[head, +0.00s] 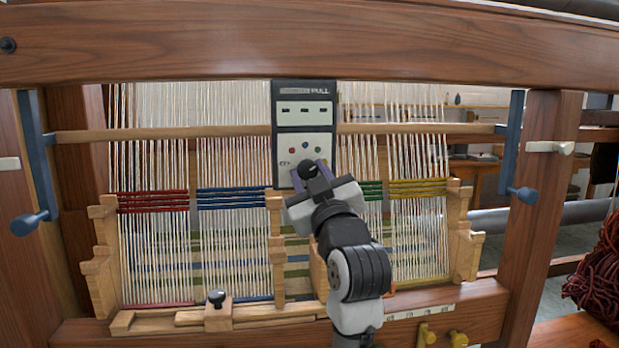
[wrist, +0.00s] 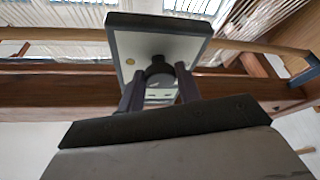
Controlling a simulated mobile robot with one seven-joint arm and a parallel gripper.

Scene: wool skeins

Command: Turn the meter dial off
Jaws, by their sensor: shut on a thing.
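The meter (head: 302,125) is a black and white box mounted upright at the middle of a wooden loom. Its face has small slots above and several coloured dots below. The black round dial (head: 306,169) is at the bottom of the face. My gripper (head: 308,173) reaches up to it from below, with its fingers shut on the dial. In the wrist view the dial (wrist: 158,72) sits between the two dark fingers, on the light face of the meter (wrist: 160,40).
The loom's thick top beam (head: 300,42) runs above the meter. Warp threads (head: 235,150) hang on both sides, with coloured bands. Blue side levers (head: 33,160) flank the frame. Yellow knobs (head: 427,333) are at the lower right. Dark red wool (head: 598,270) lies at the right edge.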

